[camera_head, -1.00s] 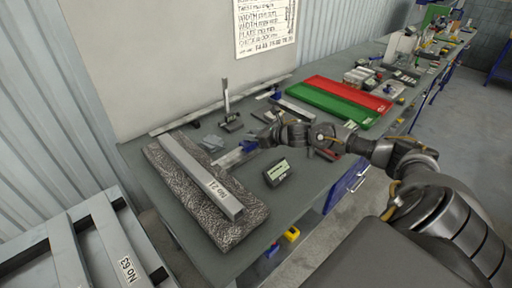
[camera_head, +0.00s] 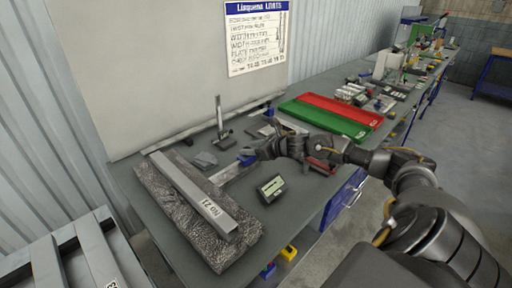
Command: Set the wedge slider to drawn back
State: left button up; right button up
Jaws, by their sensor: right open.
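A flat pale metal strip (camera_head: 228,173) lies on the bench, with a blue piece (camera_head: 247,160) at its right end. This looks like the wedge and its slider, but they are too small to tell for certain. My right gripper (camera_head: 260,154) comes in from the right and is open at the blue piece. I cannot tell whether its fingers touch the piece, and the hand hides part of that area. My left gripper is not in view.
A long bar marked No 21 (camera_head: 197,196) lies on a dark mottled slab (camera_head: 232,251) at left. A small display box (camera_head: 271,188) stands in front of the strip. An upright stand (camera_head: 221,121) is behind. Red (camera_head: 337,109) and green (camera_head: 325,120) trays lie farther back.

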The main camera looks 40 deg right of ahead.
jog(key=b+v, duration=0.3)
jog(key=v, duration=0.7)
jog(key=shift+s+d+r, duration=0.15)
jog(key=shift+s, duration=0.2)
